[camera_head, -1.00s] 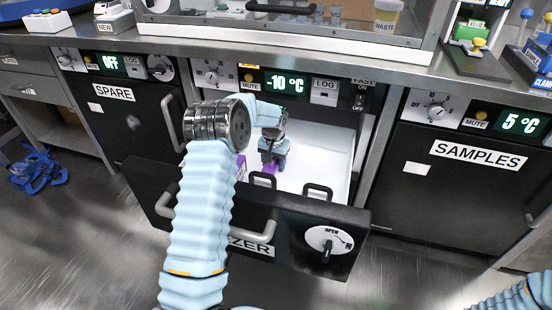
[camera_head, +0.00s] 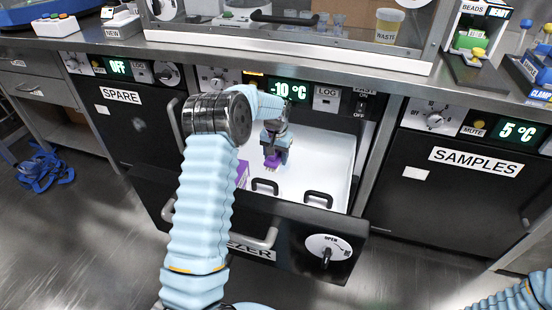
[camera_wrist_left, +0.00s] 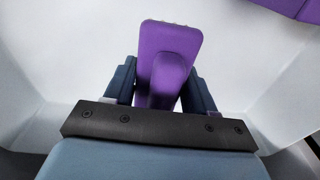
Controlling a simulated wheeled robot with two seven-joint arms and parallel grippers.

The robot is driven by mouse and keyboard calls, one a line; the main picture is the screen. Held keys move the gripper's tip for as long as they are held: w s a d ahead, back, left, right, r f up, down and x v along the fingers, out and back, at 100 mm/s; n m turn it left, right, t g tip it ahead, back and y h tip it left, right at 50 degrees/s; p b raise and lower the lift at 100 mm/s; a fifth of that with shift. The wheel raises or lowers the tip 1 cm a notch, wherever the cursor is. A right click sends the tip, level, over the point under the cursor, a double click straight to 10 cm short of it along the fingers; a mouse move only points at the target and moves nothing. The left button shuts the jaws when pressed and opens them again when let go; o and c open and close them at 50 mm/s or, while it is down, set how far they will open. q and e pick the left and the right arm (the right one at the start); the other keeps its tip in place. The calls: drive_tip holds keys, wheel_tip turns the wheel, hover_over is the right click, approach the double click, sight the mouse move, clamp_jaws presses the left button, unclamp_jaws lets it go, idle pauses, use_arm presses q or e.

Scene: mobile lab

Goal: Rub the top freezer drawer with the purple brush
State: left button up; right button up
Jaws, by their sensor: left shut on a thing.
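The top freezer drawer (camera_head: 332,150) is pulled open, with a white interior and a black front marked FREEZER (camera_head: 290,240). My left gripper (camera_head: 273,152) is inside the drawer, shut on the purple brush (camera_head: 272,161). In the left wrist view the brush (camera_wrist_left: 168,50) sits between the two dark fingers of the left gripper (camera_wrist_left: 160,90), its head pointing away over the white drawer surface. Whether the bristles touch the surface I cannot tell. My right arm shows only as a sleeve at the lower right; its gripper is out of view.
A purple box (camera_head: 242,174) stands in the drawer at left, partly hidden by my arm. Two black handles (camera_head: 318,199) stand near the drawer's front. Closed SPARE (camera_head: 130,120) and SAMPLES (camera_head: 465,185) units flank the freezer. The counter edge runs above.

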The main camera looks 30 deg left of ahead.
use_arm(q)
drive_tip(key=shift+r, duration=0.2)
drive_tip(key=shift+r+p, duration=0.85)
drive_tip(key=shift+r, duration=0.55)
